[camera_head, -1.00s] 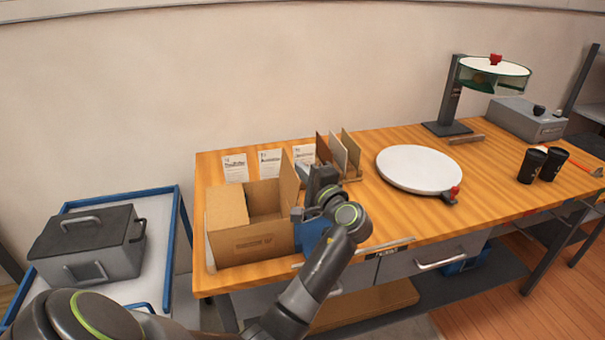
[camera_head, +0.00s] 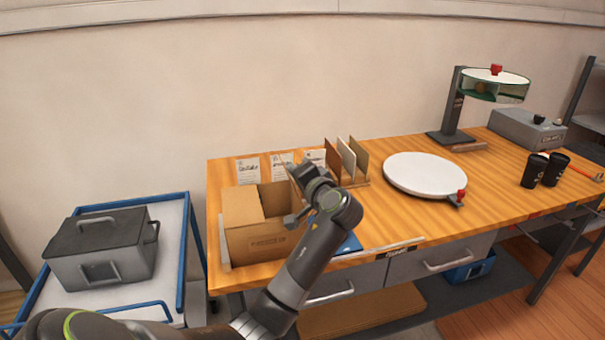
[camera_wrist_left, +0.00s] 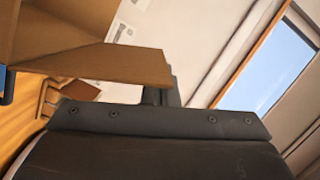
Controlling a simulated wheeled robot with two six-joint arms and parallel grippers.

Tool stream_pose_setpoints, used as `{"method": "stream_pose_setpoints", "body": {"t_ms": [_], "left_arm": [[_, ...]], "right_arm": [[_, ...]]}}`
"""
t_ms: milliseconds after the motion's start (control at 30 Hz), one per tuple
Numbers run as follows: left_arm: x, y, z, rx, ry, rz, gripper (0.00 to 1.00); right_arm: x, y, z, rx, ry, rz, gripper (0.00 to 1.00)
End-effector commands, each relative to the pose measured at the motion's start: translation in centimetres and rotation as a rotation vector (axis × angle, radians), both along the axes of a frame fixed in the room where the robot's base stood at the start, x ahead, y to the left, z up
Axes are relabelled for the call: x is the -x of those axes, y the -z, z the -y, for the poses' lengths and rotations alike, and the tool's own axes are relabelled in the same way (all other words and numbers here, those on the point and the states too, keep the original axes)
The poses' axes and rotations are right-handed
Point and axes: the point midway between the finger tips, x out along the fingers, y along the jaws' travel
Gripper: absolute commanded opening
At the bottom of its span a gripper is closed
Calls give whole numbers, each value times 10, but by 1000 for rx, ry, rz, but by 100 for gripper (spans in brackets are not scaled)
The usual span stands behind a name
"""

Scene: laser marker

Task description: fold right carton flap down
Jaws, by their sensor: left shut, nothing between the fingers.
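The open cardboard carton (camera_head: 262,243) stands at the left end of the wooden table. Its left flap (camera_head: 242,207) shows as a flat brown panel. Its right flap is mostly hidden behind my left gripper (camera_head: 302,172) in the head view. In the left wrist view the right flap (camera_wrist_left: 110,66) reaches close to the fingers (camera_wrist_left: 160,96); I cannot tell whether they touch. My left gripper is shut and empty, over the carton's right side. My right gripper is not in view.
A blue object (camera_head: 348,244) lies right of the carton, partly behind my arm. Paper sheets (camera_head: 248,170) and upright boards (camera_head: 346,158) stand or lie behind it. A white round plate (camera_head: 425,175) is further right. A grey case (camera_head: 103,250) sits on a blue-framed cart.

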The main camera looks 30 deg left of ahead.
Motion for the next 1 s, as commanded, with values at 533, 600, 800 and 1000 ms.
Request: {"method": "stream_pose_setpoints", "body": {"t_ms": [533,600,800,1000], "left_arm": [[35,21,-30,335,-1,393,0],[38,25,-32,379,0,444,0],[47,39,-40,499,-1,585,0],[53,52,-45,607,-1,711,0]], "right_arm": [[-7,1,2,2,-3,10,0],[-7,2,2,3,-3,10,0],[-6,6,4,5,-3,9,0],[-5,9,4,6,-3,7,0]]}}
